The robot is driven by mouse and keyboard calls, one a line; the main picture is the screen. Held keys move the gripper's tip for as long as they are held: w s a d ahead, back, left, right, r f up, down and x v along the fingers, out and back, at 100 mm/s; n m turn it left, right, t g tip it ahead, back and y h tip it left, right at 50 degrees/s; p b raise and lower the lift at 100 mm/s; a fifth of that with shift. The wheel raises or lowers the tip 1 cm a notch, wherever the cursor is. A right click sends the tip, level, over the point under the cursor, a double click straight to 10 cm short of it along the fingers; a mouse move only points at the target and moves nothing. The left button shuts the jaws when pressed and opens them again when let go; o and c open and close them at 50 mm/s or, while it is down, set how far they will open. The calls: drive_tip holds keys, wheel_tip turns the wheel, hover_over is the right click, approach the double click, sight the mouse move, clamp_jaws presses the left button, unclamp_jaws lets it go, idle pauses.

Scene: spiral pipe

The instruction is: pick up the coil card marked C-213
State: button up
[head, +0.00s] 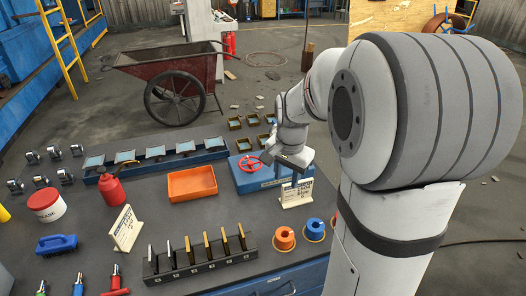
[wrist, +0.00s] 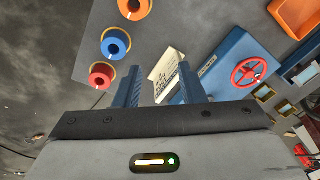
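A white card with dark print (head: 297,193) stands in front of a blue box with a red handwheel (head: 262,172). The same card shows beyond the fingers in the wrist view (wrist: 167,70). A second white printed card (head: 125,228) stands at the left. I cannot read C-213 on either card. My gripper (wrist: 160,67) is open, its two blue fingers apart. In the wrist view the near card shows in the gap between them; I cannot tell whether it is within their reach. In the head view my gripper (head: 296,178) is just above that card, partly hidden by my arm.
A dark rack (head: 200,262) holds several upright plates in front. Orange (head: 284,238) and blue (head: 314,230) spools stand to its right; a red spool (wrist: 102,75) shows in the wrist view. An orange tray (head: 192,183) and red oil can (head: 112,190) stand further left.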

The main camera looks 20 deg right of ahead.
sight(296, 199)
drive_tip(key=w+d+f+m+g, duration=0.1)
drive_tip(key=w+d+f+m, duration=0.65)
drive_tip(key=w+f, duration=0.2)
drive_tip(key=shift+d+f+p, duration=0.25)
drive_tip(key=shift+f+p, duration=0.5)
drive_tip(key=shift+f, duration=1.25)
drive_tip(key=shift+d+f+p, duration=0.2)
drive_tip(key=shift+f+p, duration=0.55)
drive_tip(key=shift+f, duration=1.2)
drive_tip(key=shift+c, duration=0.6)
clamp_jaws()
